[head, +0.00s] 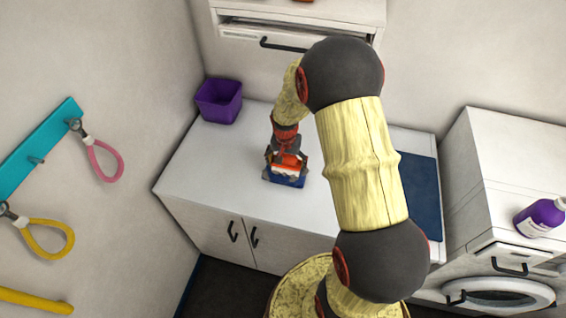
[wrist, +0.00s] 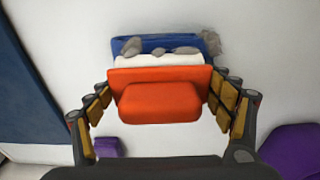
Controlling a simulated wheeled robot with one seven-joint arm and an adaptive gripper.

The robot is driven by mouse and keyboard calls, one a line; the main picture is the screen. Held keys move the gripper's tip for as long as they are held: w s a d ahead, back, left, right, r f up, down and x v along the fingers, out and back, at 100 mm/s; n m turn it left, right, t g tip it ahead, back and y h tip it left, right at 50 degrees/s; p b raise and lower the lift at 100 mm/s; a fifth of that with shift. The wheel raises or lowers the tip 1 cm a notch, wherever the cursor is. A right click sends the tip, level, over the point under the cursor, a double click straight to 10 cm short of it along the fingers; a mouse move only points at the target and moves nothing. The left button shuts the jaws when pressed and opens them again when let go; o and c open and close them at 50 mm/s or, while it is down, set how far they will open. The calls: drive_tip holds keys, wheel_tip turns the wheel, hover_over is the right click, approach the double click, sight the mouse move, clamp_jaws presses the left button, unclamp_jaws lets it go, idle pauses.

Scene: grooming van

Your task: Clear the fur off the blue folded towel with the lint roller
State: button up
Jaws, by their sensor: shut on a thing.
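The lint roller (wrist: 160,100) has an orange body and a white roller along its far side. My gripper (wrist: 160,97) is shut on its orange part, one finger on each side. The blue folded towel (wrist: 128,44) lies on the white counter just beyond the roller, partly hidden by it. Grey fur tufts (wrist: 209,42) show on the towel, one large at its right end and others along the roller's edge. In the head view the lint roller (head: 289,160) is over the towel (head: 284,181). I cannot tell whether the roller touches the towel.
The white counter (head: 215,165) is clear around the towel. A purple bin (head: 218,102) stands at its back left corner. A dark blue mat (head: 420,185) lies to the right, partly behind my arm. A small purple thing (wrist: 105,147) in the wrist view is unclear.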

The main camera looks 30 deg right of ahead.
sight(293, 166)
drive_tip(key=shift+s+d+r, duration=0.1)
drive_tip(key=shift+s+d, duration=0.85)
drive_tip(key=shift+s, duration=0.2)
drive_tip(key=shift+s+d, duration=0.95)
drive_tip(key=shift+s, duration=0.2)
drive_tip(key=shift+s+a, duration=0.4)
drive_tip(key=shift+a, duration=0.15)
drive_tip(key=shift+w+a+f+b, duration=0.2)
drive_tip(key=shift+w+a+b, duration=0.1)
drive_tip(key=shift+w+a, duration=0.85)
drive_tip(key=shift+w+a+r+b, duration=0.1)
drive_tip(key=shift+w+a+b, duration=0.2)
drive_tip(key=shift+w+a, duration=1)
drive_tip(key=shift+w+a+r+b, duration=0.1)
drive_tip(key=shift+w+a+b, duration=0.2)
drive_tip(key=shift+w+a, duration=0.95)
